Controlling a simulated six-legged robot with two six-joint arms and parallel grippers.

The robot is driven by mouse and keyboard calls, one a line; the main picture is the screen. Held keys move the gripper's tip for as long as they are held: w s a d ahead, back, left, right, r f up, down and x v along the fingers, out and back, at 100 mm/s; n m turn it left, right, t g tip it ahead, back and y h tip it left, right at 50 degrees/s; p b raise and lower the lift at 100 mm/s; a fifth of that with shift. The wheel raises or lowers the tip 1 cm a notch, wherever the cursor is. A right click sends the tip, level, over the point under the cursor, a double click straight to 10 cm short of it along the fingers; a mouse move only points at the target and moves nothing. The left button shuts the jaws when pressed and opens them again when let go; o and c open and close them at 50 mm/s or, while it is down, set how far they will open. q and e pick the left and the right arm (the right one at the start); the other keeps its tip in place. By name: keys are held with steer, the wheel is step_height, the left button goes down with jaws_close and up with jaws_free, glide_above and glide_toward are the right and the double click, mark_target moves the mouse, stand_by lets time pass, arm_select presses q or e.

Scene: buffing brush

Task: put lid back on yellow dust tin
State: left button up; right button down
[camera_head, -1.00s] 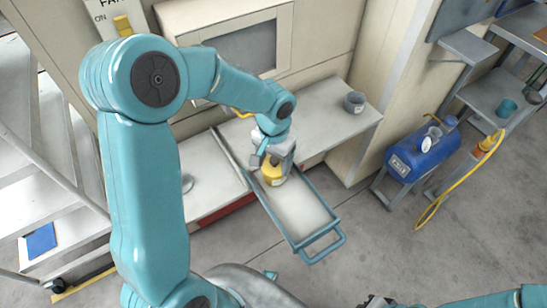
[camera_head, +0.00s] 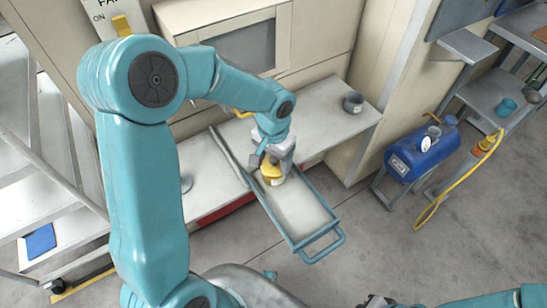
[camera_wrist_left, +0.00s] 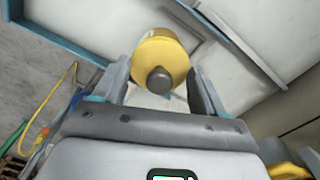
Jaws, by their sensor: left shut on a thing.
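The yellow dust tin (camera_head: 277,181), with a pale label, stands at the back end of the blue-framed tray. My left gripper (camera_head: 269,160) is over it, pointing down. In the left wrist view, the yellow lid (camera_wrist_left: 174,58) with a grey knob faces the camera between the two fingers of my left gripper (camera_wrist_left: 160,85), which is shut on it. The lid hides most of the tin, so I cannot tell whether they touch. Part of my right gripper (camera_head: 377,301) shows at the bottom edge; its fingers are not clear.
The tray (camera_head: 322,240) juts out from the pale bench (camera_head: 325,125), with a handle at its front. A grey cup (camera_head: 353,102) stands on the bench. A blue tank (camera_head: 422,155) and a yellow hose (camera_head: 452,190) are at the right. The front of the tray is clear.

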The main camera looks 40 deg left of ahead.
arm_select(q)
steer(key=shift+f+b, duration=0.2)
steer(key=shift+b, duration=0.2)
stand_by(1.0)
stand_by(0.4)
steer(key=o, duration=1.1)
steer(key=shift+r, duration=0.15)
steer(key=shift+r+p, duration=2.65)
steer(key=shift+r, duration=0.8)
steer(key=shift+f, duration=0.1)
jaws_close()
